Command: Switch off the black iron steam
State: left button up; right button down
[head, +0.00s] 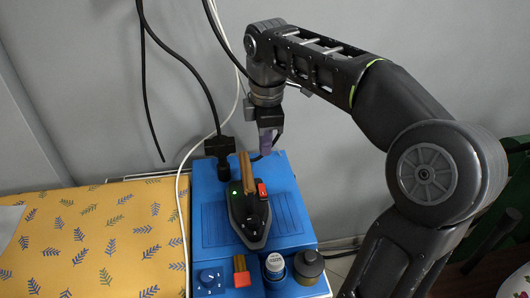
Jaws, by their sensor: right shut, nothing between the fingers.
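The black iron (249,214) rests on top of a blue steam station (209,222). It has a brown handle (247,172), a lit green light (234,192) at its left and a red switch (262,190) at its right. My right gripper (267,148) points down above the back of the blue station, behind the iron's red switch. It is shut and empty, and I see no contact with the iron. The station's front carries a blue knob (209,278) and a red switch (241,272). My left gripper is out of view.
A yellow ironing board (100,235) with blue leaf prints lies to the left. A white-capped bottle (274,266) and a dark round cap (308,264) sit at the station's front right. Black cables (190,66) and a white cord (180,200) hang from above. A grey wall (90,90) stands behind.

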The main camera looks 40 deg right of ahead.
aim_at(264, 186)
jog(key=f, duration=0.4)
jog(key=w+f+b, duration=0.1)
jog(key=f, duration=0.7)
jog(key=shift+w+d+f, duration=0.15)
jog(key=shift+d+f, duration=0.05)
jog(key=shift+d, duration=0.2)
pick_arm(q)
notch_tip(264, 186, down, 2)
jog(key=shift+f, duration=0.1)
